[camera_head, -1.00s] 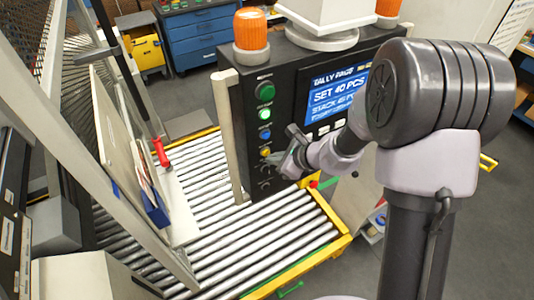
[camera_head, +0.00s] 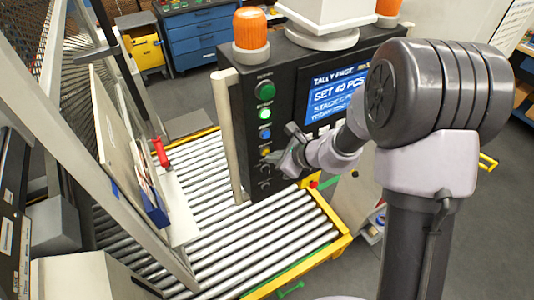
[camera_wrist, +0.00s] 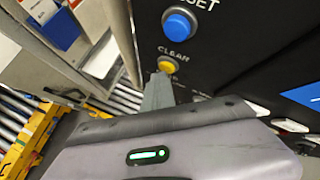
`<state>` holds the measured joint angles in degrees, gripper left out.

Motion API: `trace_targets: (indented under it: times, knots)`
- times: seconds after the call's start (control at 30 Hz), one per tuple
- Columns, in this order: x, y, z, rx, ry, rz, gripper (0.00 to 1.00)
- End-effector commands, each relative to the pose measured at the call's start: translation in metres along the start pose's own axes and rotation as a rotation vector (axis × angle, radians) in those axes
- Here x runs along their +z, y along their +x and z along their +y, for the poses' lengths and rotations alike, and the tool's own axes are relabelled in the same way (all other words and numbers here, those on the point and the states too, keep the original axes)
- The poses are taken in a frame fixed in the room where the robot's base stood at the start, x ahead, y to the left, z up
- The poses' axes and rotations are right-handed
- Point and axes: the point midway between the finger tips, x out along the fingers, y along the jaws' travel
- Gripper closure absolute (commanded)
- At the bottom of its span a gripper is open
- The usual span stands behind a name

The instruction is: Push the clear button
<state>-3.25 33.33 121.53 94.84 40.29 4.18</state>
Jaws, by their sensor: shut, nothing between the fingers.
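The clear button is the yellow round button (camera_wrist: 167,66) under the label CLEAR in the wrist view. In the head view it is the small yellow button (camera_head: 265,151) low in the button column. My gripper (camera_wrist: 160,82) is shut and empty, its tip right at the lower edge of the yellow button. I cannot tell whether it touches or presses it. In the head view my gripper (camera_head: 276,161) sits close against the panel beside the button, and the fingertips are hard to make out.
A blue button (camera_wrist: 178,24) is just above the yellow one; green buttons (camera_head: 265,91) are higher. The black control panel (camera_head: 290,80) carries a lit blue screen (camera_head: 333,95). A roller conveyor (camera_head: 270,240) with yellow rails lies below. A red-handled lever (camera_head: 160,152) stands left.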

Motion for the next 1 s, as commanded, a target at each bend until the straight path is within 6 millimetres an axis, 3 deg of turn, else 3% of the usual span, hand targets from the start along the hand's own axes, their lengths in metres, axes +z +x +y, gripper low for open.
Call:
trace_targets:
  times: [0.57,1.0]
  knots:
    - [-0.009,-0.011,0.009,-0.001,0.0,0.0,1.0]
    - [-0.031,-0.04,0.03,-0.001,0.0,0.001,1.0]
